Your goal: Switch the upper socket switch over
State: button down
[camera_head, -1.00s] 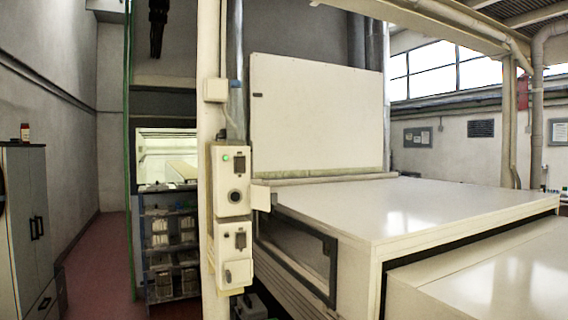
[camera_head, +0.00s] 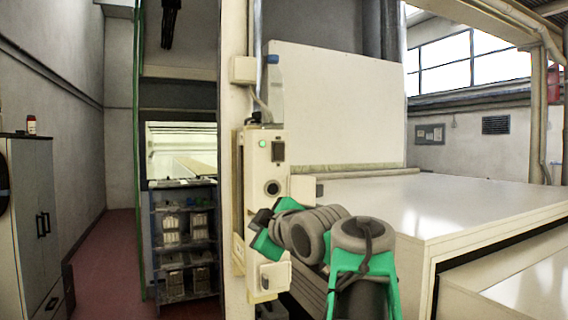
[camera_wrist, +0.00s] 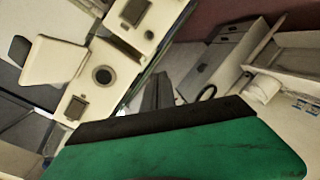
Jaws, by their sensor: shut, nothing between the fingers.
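The upper socket box (camera_head: 259,165) is cream, on a post, with a green light, a dark rectangular inset and a dark round fitting (camera_head: 273,188). That fitting also shows in the wrist view (camera_wrist: 102,75). Which part is the switch lever is too small to tell. The lower socket box (camera_head: 268,275) is below, its upper part hidden behind my arm; its dark inset shows in the wrist view (camera_wrist: 135,12). My gripper (camera_head: 262,218) is shut and empty, in front of the boxes below the round fitting. Its dark fingers show in the wrist view (camera_wrist: 158,92); contact cannot be told.
A cream plate (camera_head: 303,188) juts right of the upper box. A large white-topped machine (camera_head: 400,205) fills the right. A shelf rack (camera_head: 183,240) stands behind the post at left, and a grey cabinet (camera_head: 30,220) at the far left. The red aisle floor (camera_head: 112,260) is clear.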

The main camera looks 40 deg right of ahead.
jog(key=s+d+r+n+t+h, duration=0.2)
jog(key=s+d+r+n, duration=0.1)
jog(key=s+d+r, duration=0.3)
jog(key=n+t, duration=0.1)
jog(key=n, duration=0.3)
send_near(280, 147)
jog(key=p+x, duration=0.3)
jog(key=x, duration=0.3)
jog(key=shift+r+p, duration=0.1)
jog(key=shift+p, duration=0.2)
jog(key=shift+w+d, duration=0.2)
jog(key=shift+w, duration=0.2)
